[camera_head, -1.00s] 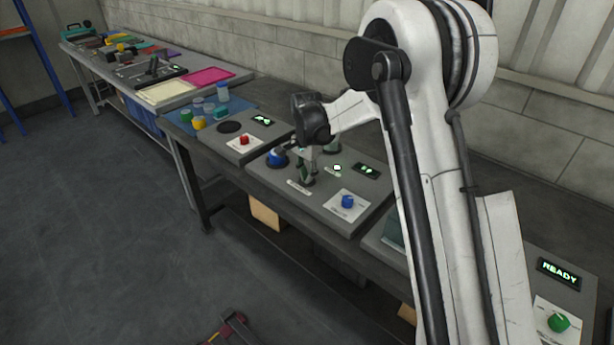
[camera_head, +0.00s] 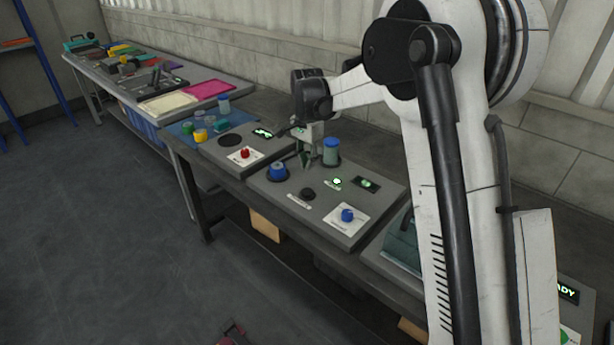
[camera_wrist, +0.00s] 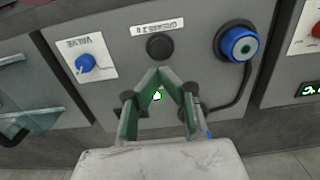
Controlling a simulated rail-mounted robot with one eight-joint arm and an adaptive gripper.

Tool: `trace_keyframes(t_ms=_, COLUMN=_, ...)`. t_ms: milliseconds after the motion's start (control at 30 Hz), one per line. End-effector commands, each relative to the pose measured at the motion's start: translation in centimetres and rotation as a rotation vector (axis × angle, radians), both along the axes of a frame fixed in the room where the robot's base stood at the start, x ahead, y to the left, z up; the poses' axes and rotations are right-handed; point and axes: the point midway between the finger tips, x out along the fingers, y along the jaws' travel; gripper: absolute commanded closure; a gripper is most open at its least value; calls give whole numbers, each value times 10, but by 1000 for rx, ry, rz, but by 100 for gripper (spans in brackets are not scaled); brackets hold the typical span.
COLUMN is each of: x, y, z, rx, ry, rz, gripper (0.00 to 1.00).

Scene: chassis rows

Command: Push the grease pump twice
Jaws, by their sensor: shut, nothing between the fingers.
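The grease pump shows as a round black button (camera_head: 307,193) on the grey panel in the head view. In the wrist view the black button (camera_wrist: 159,46) stands beside a white label that seems to read "GREASE", partly illegible. My gripper (camera_head: 306,168) is shut and empty, above the panel and behind the button in the head view. In the wrist view its green-padded fingers (camera_wrist: 165,73) meet just below the button in the picture, apart from it. The button is uncovered in both views.
A blue round part (camera_head: 277,172) stands left of the button; a blue-topped jar (camera_head: 331,152) stands behind it. A blue valve knob (camera_head: 347,215) is at right. A lit green lamp (camera_head: 337,181) and a display (camera_head: 366,183) are on the same panel.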

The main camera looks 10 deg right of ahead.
Motion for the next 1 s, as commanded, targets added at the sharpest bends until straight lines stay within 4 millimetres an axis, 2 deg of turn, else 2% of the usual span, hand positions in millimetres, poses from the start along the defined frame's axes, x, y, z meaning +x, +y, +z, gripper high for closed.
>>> trace_keyframes(t_ms=100, x=0, y=0, z=18, rx=0, ry=0, rz=0, gripper=100)
trace_keyframes(t_ms=300, x=0, y=0, z=32, rx=0, ry=0, rz=0, gripper=100)
trace_keyframes(t_ms=900, x=0, y=0, z=33, rx=0, ry=0, rz=0, gripper=100)
trace_keyframes(t_ms=1000, x=-1, y=9, z=35, rx=0, ry=0, rz=13, gripper=100)
